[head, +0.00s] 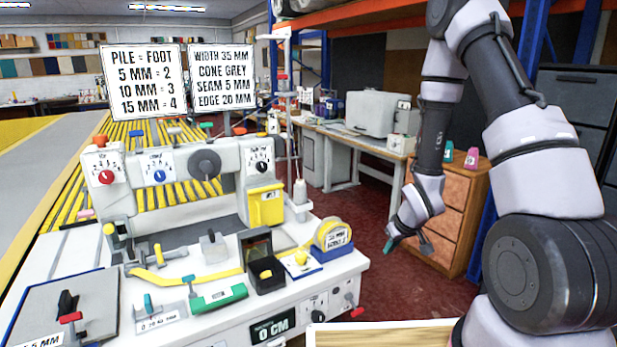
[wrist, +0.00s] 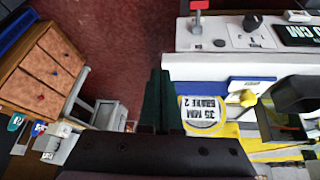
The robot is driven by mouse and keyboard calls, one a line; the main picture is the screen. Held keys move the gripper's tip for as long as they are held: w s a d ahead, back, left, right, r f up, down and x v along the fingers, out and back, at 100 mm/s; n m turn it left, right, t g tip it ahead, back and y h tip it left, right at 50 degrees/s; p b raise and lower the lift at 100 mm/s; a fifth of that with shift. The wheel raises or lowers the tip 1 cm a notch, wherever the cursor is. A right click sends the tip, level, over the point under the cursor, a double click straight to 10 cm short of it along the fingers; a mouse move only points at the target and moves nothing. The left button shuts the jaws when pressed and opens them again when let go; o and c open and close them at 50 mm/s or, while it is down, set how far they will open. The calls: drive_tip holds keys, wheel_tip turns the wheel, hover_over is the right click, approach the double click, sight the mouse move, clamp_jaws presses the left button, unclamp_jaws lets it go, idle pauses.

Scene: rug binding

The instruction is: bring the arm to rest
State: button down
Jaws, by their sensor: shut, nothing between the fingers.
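My gripper (head: 408,246) hangs at the end of my arm, to the right of the machine table and in front of the wooden drawer cabinet. It is over the red floor, apart from everything around it. In the wrist view the gripper's dark green fingers (wrist: 158,100) are together with nothing between them. My arm comes in from the right of the head view and bends down to the gripper.
The white machine table (head: 375,262) carries a yellow tape roll (head: 333,234), a black box (head: 265,275) and a green tool (head: 219,298). A wooden drawer cabinet (head: 452,215) stands behind my gripper. Red floor (head: 350,205) lies open between them.

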wheel_tip(320, 180, up, 26)
drive_tip(key=s+d+m+t, duration=0.1)
drive_tip(key=s+d+m, duration=0.2)
drive_tip(key=m, duration=0.2)
drive_tip(key=s+a+r+m, duration=0.2)
drive_tip(key=s+r+m, duration=0.1)
drive_tip(key=s+r, duration=1.2)
drive_tip(key=shift+s+a+r+t+y, duration=0.2)
drive_tip(key=shift+s+t+y, duration=0.2)
drive_tip(key=shift+s, duration=0.2)
drive_tip(key=shift+w, duration=0.1)
